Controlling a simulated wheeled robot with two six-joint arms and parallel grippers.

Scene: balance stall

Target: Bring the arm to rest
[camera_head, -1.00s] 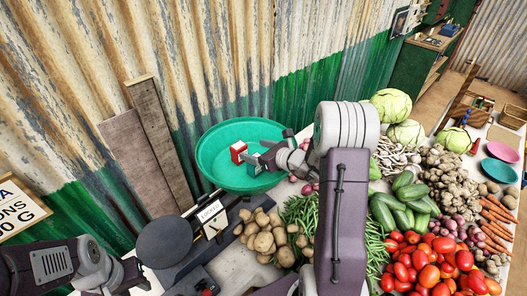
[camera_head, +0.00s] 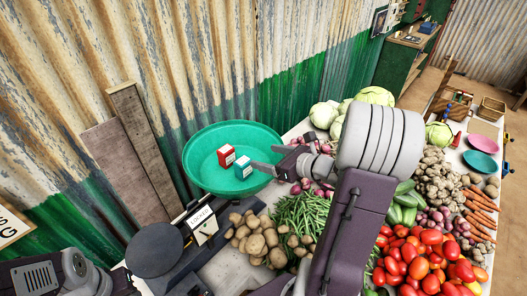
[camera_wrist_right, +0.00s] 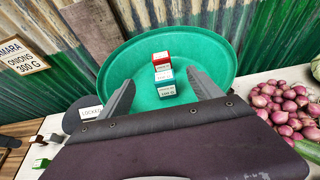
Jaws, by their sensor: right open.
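My right gripper (camera_head: 268,157) is open and empty at the right rim of the green basin (camera_head: 205,180). Its fingers point left towards two small boxes in the basin, a red and white one (camera_head: 226,156) and a teal and white one (camera_head: 242,167). In the right wrist view, the teal box (camera_wrist_right: 167,92) shows beyond and between the open fingers (camera_wrist_right: 160,82), with the red box (camera_wrist_right: 162,60) behind it. The fingers look clear of both boxes. My left arm shows at the lower left in the head view; its jaws cannot be made out.
Potatoes (camera_head: 258,240), green beans (camera_head: 305,215), onions (camera_wrist_right: 285,105) and tomatoes (camera_head: 425,262) crowd the table. A corrugated wall (camera_head: 290,85) stands close behind.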

